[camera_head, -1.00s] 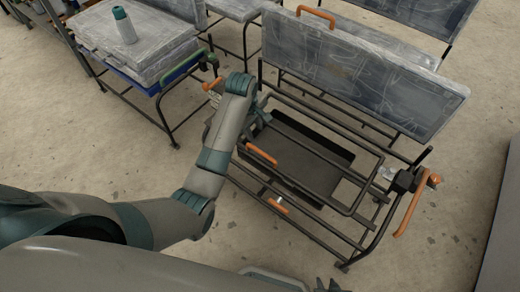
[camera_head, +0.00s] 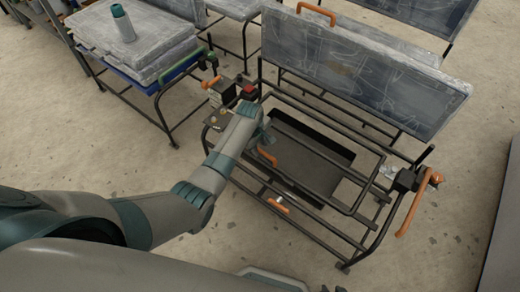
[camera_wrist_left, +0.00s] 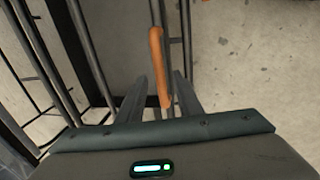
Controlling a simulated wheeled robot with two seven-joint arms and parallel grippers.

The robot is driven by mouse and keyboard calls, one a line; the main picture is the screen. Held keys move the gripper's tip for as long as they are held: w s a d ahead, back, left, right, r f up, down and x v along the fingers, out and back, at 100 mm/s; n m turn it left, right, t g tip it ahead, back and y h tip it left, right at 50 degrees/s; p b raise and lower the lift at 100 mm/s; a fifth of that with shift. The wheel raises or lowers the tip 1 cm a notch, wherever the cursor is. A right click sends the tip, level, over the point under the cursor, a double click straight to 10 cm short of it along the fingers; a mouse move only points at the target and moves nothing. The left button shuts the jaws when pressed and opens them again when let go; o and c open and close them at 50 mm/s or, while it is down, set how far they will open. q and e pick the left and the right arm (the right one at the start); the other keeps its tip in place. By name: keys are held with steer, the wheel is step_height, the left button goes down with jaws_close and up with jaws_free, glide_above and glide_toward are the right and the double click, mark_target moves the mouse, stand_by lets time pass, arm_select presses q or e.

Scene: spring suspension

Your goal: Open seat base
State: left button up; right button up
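The seat base is a black metal frame (camera_head: 330,203) with a dark tray (camera_head: 300,160) in its middle. An orange handle (camera_head: 267,157) sits at its left front; it also shows in the left wrist view (camera_wrist_left: 158,70). My left gripper (camera_head: 259,146) is over this handle, its fingers hidden behind my wrist in the head view. In the left wrist view, my left gripper (camera_wrist_left: 160,85) is open with the handle between its fingers, gaps showing on both sides. Only dark tips of my right gripper (camera_head: 333,289) show at the bottom edge; its opening is unclear.
A worn grey seat back (camera_head: 360,70) stands upright behind the frame. An orange lever (camera_head: 412,210) is at its right, and another orange-handled part (camera_head: 278,205) is on the front rail. A stack of grey cushions (camera_head: 135,50) with a teal-capped bottle (camera_head: 123,22) stands at left.

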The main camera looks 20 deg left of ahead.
arm_select(q)
steer(key=shift+w+f, duration=0.2)
steer(key=shift+f, duration=0.9)
jaws_close()
